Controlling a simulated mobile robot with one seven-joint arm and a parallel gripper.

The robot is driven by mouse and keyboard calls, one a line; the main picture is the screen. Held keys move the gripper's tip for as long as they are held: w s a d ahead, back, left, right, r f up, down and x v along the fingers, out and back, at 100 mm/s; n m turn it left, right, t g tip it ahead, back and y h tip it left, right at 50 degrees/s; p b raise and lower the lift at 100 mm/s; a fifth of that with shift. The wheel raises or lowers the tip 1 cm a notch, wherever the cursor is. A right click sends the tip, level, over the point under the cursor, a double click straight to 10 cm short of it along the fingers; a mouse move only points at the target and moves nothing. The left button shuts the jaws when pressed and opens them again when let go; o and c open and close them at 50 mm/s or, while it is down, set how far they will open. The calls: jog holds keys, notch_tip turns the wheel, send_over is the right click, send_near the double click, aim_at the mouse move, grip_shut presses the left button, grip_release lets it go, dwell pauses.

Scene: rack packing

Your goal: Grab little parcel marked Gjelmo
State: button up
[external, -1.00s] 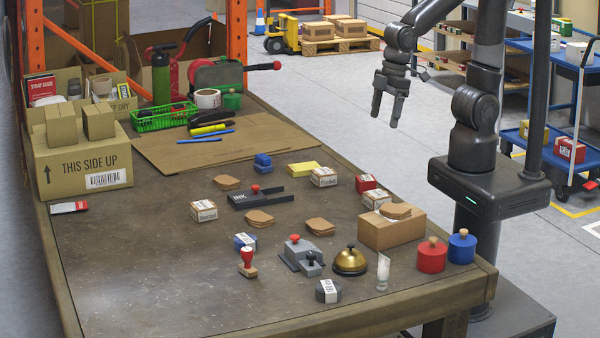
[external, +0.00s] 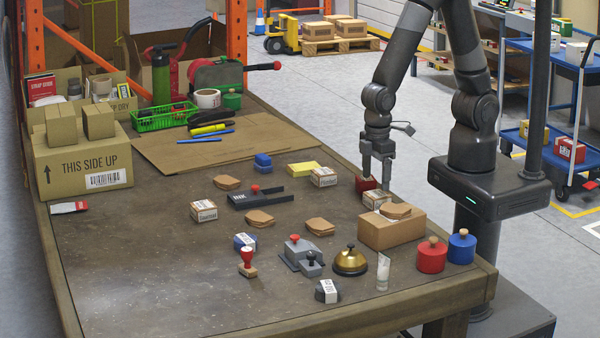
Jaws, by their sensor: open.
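Several little parcels with white labels lie on the workbench, and I cannot read for sure which says Gjelmo. One brown parcel (external: 377,200) is right of centre, behind a larger brown box. Another brown parcel (external: 323,177) is behind it to the left, and a third (external: 204,211) is at centre left. A red parcel (external: 362,184) and a blue one (external: 244,242) also show labels. My gripper (external: 376,182) is open and points down, low over the red parcel and the brown one beside it. Its fingers partly hide the red parcel. I see nothing held; contact is unclear.
The larger brown box (external: 391,231) with a cardboard piece on top stands in front of my gripper. A brass bell (external: 350,261), a red canister (external: 432,256) and a blue canister (external: 462,247) are nearby. The bench's front left is mostly clear.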

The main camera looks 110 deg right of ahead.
aim_at(378, 193)
jog(key=shift+s+a+f, duration=0.1)
jog(key=shift+a+f, duration=0.1)
jog(key=shift+f, duration=1.3)
jog(key=shift+s+a+f, duration=0.1)
jog(key=shift+a+f, duration=0.05)
jog(key=shift+f, duration=1.3)
jog(key=c, duration=1.1)
